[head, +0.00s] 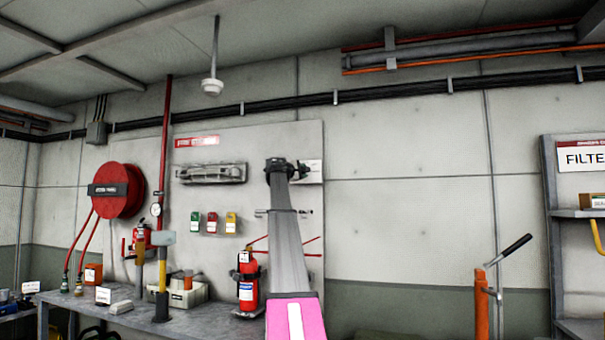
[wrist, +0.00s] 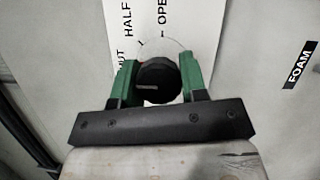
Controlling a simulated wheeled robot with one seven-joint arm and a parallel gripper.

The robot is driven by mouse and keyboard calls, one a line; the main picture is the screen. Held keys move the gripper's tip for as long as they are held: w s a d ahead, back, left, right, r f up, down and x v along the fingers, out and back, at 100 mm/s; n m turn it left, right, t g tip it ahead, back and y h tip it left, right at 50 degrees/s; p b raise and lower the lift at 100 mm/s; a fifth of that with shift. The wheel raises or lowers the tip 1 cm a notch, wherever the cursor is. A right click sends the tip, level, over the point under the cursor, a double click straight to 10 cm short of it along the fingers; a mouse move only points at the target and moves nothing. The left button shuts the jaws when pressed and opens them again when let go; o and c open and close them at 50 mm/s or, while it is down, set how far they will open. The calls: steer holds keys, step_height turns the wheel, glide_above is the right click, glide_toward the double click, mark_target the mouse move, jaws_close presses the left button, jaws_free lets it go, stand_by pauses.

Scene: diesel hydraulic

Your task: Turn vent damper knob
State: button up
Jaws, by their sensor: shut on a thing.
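The vent damper knob (wrist: 158,82) is a round black knob in the middle of the wrist view. It carries a short pale mark on its lower left face. My gripper (wrist: 160,72) has its two green fingers on either side of the knob and is shut on it. The white dial plate (wrist: 180,20) behind it reads HALF and OPEN, with a partly hidden word ending in UT at left. In the head view, my arm reaches up to the wall panel. There my gripper (head: 285,168) is small and dark, and it hides the knob.
A FOAM label (wrist: 299,64) is right of the dial. In the head view, a red hose reel (head: 122,192) hangs at left. A red extinguisher (head: 248,283) stands on the workbench (head: 215,327) below the panel. A shelf (head: 580,213) is at right.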

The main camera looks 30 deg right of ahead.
steer(key=shift+n, duration=0.3)
steer(key=o, duration=0.9)
steer(key=v, duration=1.1)
steer(key=shift+f, duration=0.15)
